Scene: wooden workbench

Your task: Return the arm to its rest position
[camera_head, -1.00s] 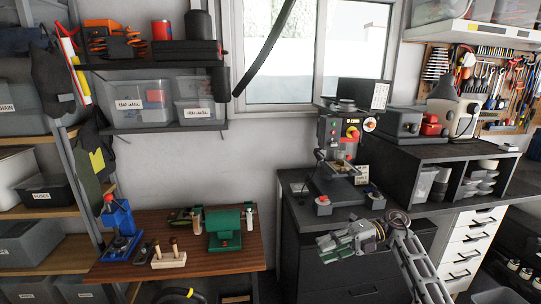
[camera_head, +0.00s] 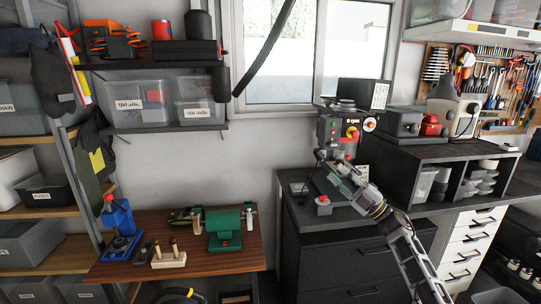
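My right arm comes in from the bottom right. My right gripper (camera_head: 340,175) is raised in front of the drill press (camera_head: 331,130) on the dark cabinet, pointing up and to the left. It covers the lower part of the drill press. The fingers are small and overlap the machine behind them, so I cannot tell whether they are open or shut. No held object can be made out. My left gripper is not in the view.
The wooden workbench (camera_head: 230,261) at the left bears a green grinder (camera_head: 224,230), a blue press (camera_head: 119,222) and a wooden block with handles (camera_head: 169,260). Black shelves (camera_head: 425,155) and white drawers (camera_head: 470,240) stand at the right. Open air lies between bench and arm.

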